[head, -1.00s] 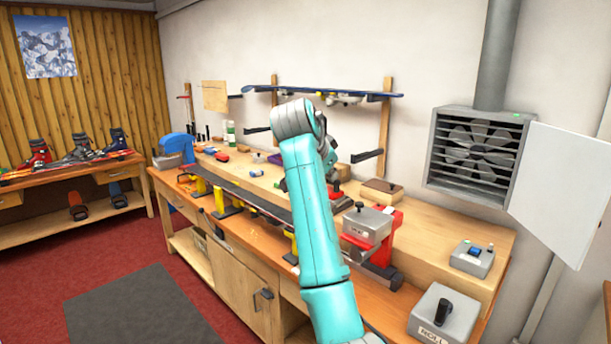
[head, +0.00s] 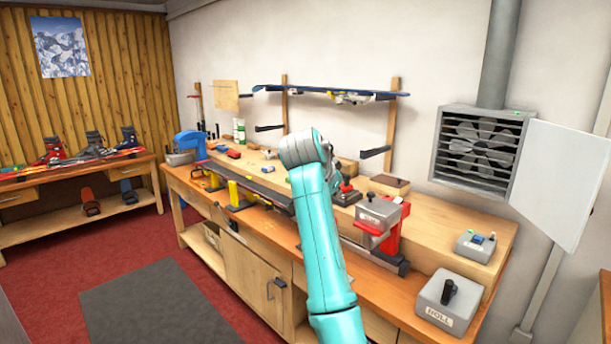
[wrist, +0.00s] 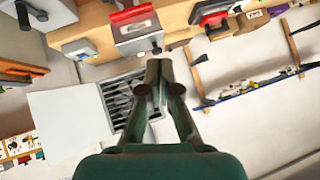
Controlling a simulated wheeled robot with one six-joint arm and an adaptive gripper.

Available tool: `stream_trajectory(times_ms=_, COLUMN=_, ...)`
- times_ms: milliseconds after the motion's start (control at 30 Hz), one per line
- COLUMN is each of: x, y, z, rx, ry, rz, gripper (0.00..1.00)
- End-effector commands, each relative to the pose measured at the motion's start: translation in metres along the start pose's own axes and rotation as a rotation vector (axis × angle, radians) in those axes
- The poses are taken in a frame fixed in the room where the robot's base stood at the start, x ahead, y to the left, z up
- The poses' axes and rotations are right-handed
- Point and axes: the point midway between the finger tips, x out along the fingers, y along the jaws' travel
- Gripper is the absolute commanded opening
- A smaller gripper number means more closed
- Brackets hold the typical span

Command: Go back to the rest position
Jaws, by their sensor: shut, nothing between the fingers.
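My gripper (wrist: 159,68) shows in the wrist view with its dark fingers together and nothing held. It is in the air, clear of the bench. In the head view my teal arm rises in front of the bench and largely hides the gripper. The wrist view is tilted over, with the bench edge along the top and the wall and vent box (wrist: 122,98) behind the fingers.
The wooden bench (head: 440,243) carries a red and grey clamp unit (head: 383,222), a grey control box (head: 475,246) and a grey box with a black knob (head: 449,300). A ski rack (head: 330,92) and a vent (head: 480,148) are on the wall. Red carpet and a grey mat (head: 150,305) lie left.

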Motion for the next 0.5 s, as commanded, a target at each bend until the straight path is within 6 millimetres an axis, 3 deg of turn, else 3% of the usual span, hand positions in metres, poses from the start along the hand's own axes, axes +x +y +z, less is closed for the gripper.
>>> stream_trajectory(times_ms=267, x=0.047, y=0.024, z=0.043, rx=-0.069, ry=0.009, rz=-0.03, gripper=0.0)
stream_trajectory(times_ms=500, x=0.107, y=0.071, z=0.11, rx=-0.167, ry=0.021, rz=-0.081, gripper=0.0)
